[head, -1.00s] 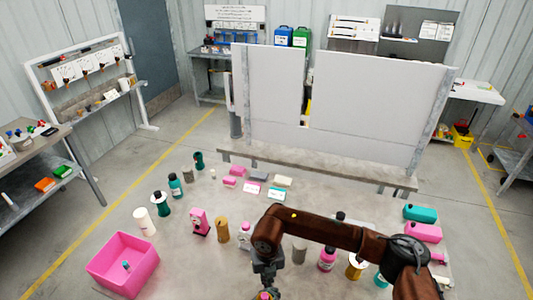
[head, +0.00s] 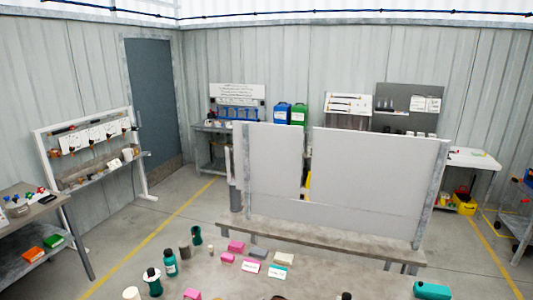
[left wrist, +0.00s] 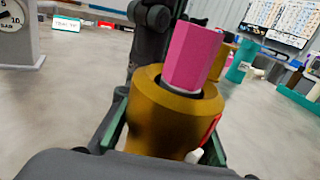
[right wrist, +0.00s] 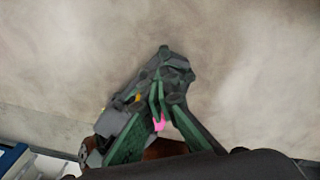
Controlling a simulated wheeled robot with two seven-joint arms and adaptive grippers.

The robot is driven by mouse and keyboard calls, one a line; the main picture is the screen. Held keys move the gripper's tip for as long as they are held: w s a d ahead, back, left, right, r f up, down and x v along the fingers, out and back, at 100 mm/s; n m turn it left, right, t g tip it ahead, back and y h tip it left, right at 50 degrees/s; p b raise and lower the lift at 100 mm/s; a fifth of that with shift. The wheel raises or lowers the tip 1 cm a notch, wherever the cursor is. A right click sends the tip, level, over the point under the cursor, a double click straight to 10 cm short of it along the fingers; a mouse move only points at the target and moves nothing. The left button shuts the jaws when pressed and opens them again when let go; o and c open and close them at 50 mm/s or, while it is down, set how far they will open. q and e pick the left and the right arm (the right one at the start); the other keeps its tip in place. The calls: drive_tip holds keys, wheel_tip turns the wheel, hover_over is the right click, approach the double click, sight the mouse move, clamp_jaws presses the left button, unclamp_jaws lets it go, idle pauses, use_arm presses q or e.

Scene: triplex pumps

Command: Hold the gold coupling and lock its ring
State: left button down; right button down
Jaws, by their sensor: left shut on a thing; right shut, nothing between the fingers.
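In the left wrist view, my left gripper (left wrist: 165,128) is shut on the gold coupling (left wrist: 150,118), its green fingers on either side. A pink six-sided piece (left wrist: 193,55) stands up out of the coupling's round opening. A small red part (left wrist: 211,129) shows on the coupling's right side; I cannot tell the ring's position. In the right wrist view, my right gripper (right wrist: 158,90) is shut with nothing between its fingers. A bit of pink (right wrist: 159,122) and a speck of gold (right wrist: 138,97) show near its fingers, mostly hidden. The head view shows neither gripper.
In the head view, the table holds several bottles, such as a teal one (head: 170,263), and pink blocks (head: 236,246). A large grey panel (head: 375,185) stands along the far edge. A gauge-like object (left wrist: 18,35) is at the left wrist view's upper left.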

drive_tip(key=shift+s+a, duration=0.25)
drive_tip(key=shift+s, duration=0.05)
drive_tip(key=shift+a, duration=0.1)
drive_tip(key=shift+a, duration=0.5)
drive_tip(key=shift+a, duration=0.3)
drive_tip(key=shift+s+a, duration=0.2)
drive_tip(key=shift+a, duration=0.35)
idle(0.4)
wheel_tip(320, 180, up, 6)
drive_tip(key=shift+w+a, duration=0.2)
drive_tip(key=shift+w, duration=0.1)
idle(0.5)
